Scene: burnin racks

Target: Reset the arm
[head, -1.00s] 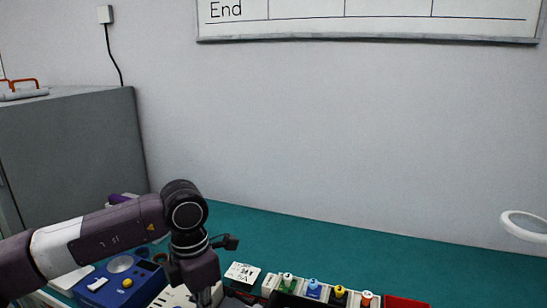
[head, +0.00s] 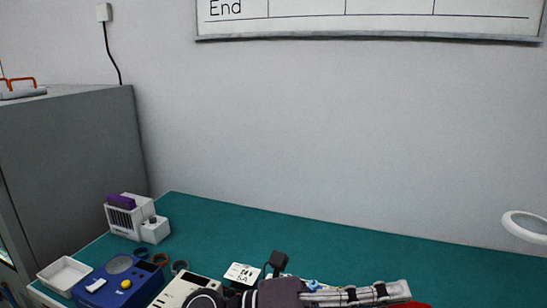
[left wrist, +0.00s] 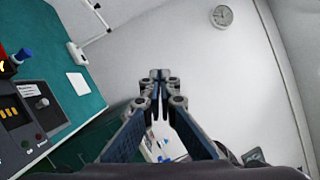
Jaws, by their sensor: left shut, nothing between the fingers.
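My left gripper (head: 398,291) lies low along the bottom edge of the head view, pointing right, in front of the bench items. In the left wrist view its fingers (left wrist: 159,76) are shut together with nothing between them. My left wrist shows as a dark purple block left of the fingers in the head view. Most of my left arm is out of the frame. My right gripper is not in view.
The green bench (head: 330,236) is clear towards the back. A grey cabinet (head: 70,160) stands at far left.

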